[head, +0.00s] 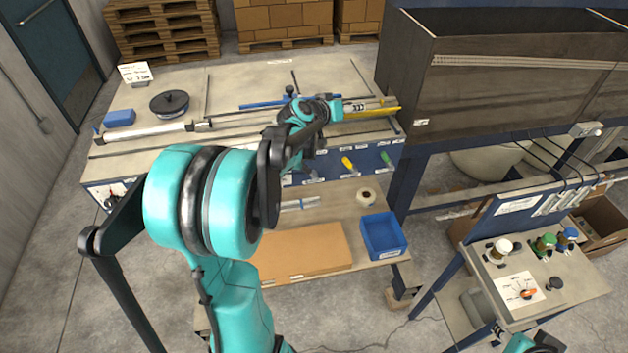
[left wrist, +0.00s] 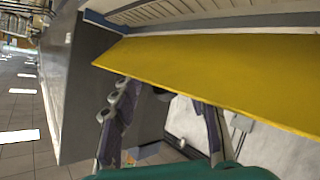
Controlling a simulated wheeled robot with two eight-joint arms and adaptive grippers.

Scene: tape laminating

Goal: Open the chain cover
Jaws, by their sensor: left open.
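The chain cover appears to be the long yellow panel (left wrist: 225,75) that crosses the left wrist view. In the head view it shows as a thin yellow strip (head: 372,113) along the bench's right side, partly hidden behind my left arm. My left gripper (left wrist: 163,97) is open, with its two fingers apart at the panel's lower edge. I cannot tell whether the fingertips touch it. Nothing is seen held between them. In the head view, my left forearm and wrist hide most of this gripper. Only a small teal and black part of my right arm shows at the bottom right.
A dark brown box-like machine housing (head: 500,75) rises right of the bench (head: 240,80). A lower shelf holds a cardboard sheet (head: 300,252), a blue bin (head: 382,236) and a tape roll (head: 366,196). A control stand (head: 510,300) is at the right.

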